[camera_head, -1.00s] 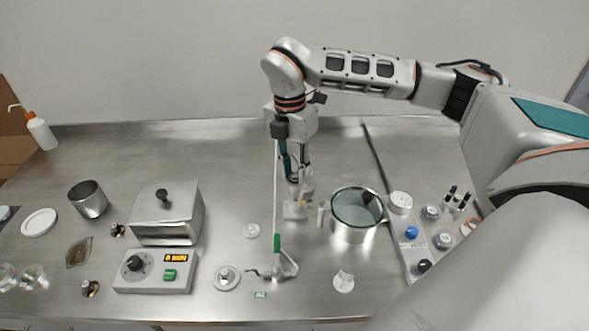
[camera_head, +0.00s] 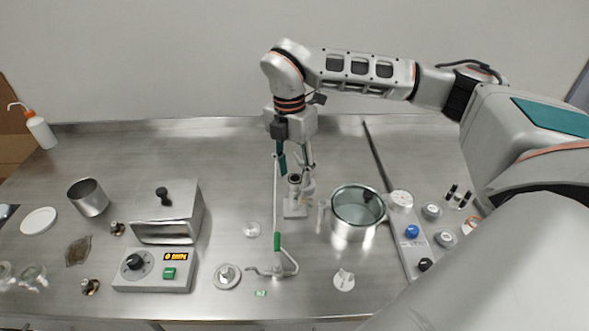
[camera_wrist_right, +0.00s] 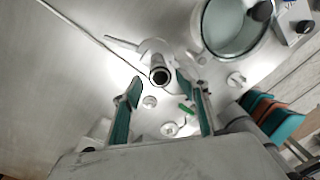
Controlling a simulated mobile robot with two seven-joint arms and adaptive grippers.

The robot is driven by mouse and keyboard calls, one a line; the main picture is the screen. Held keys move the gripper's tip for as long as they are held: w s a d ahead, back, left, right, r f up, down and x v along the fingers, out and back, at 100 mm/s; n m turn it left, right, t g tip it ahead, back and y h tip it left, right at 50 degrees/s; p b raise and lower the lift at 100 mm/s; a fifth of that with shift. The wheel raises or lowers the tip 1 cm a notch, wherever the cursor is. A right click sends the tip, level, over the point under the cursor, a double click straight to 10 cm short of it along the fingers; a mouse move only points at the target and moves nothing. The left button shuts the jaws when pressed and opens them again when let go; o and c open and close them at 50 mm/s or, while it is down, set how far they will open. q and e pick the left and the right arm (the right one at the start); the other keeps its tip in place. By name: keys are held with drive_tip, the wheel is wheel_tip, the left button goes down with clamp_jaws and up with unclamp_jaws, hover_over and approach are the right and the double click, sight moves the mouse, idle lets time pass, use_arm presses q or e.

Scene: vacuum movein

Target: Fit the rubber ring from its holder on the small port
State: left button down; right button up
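My right gripper (camera_head: 294,160) points down over a small grey upright port (camera_head: 295,192) on a pale base. Its two green-padded fingers are apart. In the right wrist view the port's round mouth (camera_wrist_right: 159,76) lies ahead, between the open fingertips (camera_wrist_right: 159,88). A dark ring lines its rim; I cannot tell for sure whether this is the rubber ring seated there. Nothing shows held between the fingers. A round white piece with a raised centre (camera_head: 227,276) lies on the bench; I cannot tell whether it is the ring's holder. My left gripper is out of view.
A glass-topped steel pot (camera_head: 357,207) stands just right of the port. A thin rod stand with a green clamp (camera_head: 277,242) is close on the left. A control box (camera_head: 155,271), a lidded steel box (camera_head: 167,212) and a knob panel (camera_head: 418,240) flank the area.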

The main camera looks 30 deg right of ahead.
drive_tip(key=shift+d+r, duration=0.1)
idle(0.3)
wheel_tip(320, 180, up, 12)
drive_tip(key=shift+w+a, duration=0.2)
drive_tip(key=shift+w, duration=0.15)
idle(0.7)
